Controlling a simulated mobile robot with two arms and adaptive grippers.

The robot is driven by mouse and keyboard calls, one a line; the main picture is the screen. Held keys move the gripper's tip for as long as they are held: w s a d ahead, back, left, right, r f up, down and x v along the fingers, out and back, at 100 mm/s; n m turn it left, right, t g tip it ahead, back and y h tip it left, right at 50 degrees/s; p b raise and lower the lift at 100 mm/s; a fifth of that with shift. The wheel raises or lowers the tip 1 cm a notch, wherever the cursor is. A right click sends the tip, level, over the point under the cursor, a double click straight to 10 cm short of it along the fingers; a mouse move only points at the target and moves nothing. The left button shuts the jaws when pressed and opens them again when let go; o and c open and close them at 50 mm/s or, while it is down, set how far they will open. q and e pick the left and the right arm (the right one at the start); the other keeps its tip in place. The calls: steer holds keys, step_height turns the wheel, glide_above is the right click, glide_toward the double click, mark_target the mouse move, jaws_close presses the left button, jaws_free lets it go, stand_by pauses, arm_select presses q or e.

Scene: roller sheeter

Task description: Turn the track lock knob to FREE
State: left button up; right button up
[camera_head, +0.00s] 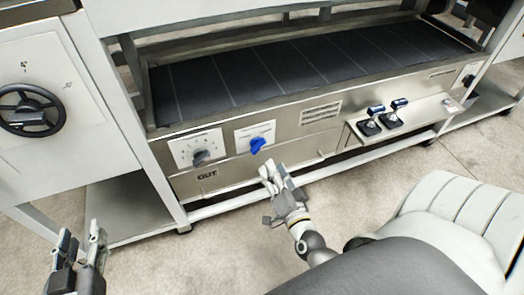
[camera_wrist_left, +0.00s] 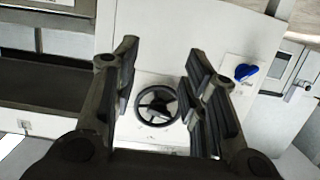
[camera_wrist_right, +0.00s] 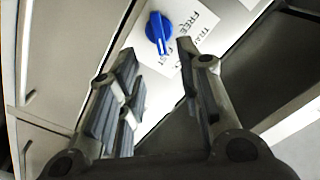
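The blue knob (camera_head: 257,146) sits on a white label plate on the front panel of the sheeter. In the right wrist view the blue knob (camera_wrist_right: 158,32) is beside printed words, of which FREE reads clearly; which mark it points at I cannot tell. My right gripper (camera_head: 268,172) is just below and right of the knob, apart from it. In the right wrist view its fingers (camera_wrist_right: 157,58) are open and empty, with the knob beyond the tips. My left gripper (camera_head: 80,246) is open and empty at the lower left, far from the knob.
A black handwheel (camera_head: 32,110) is on the left cabinet. A small shelf (camera_head: 415,118) with black-and-blue controls juts out at right. A blue knob (camera_wrist_left: 245,72) shows in the left wrist view. Floor in front is clear.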

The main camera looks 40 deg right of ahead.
mark_target(261, 148)
steer(key=b+x, duration=0.1)
steer(key=x, duration=0.7)
steer(key=shift+w+f, duration=0.1)
steer(key=shift+w, duration=0.1)
arm_select(q)
step_height(261, 148, up, 7)
steer(key=w+d+t+h, duration=0.1)
steer(key=t, duration=0.3)
arm_select(e)
steer(key=shift+w, duration=0.4)
arm_select(q)
steer(key=shift+d+f, duration=0.1)
arm_select(e)
jaws_close()
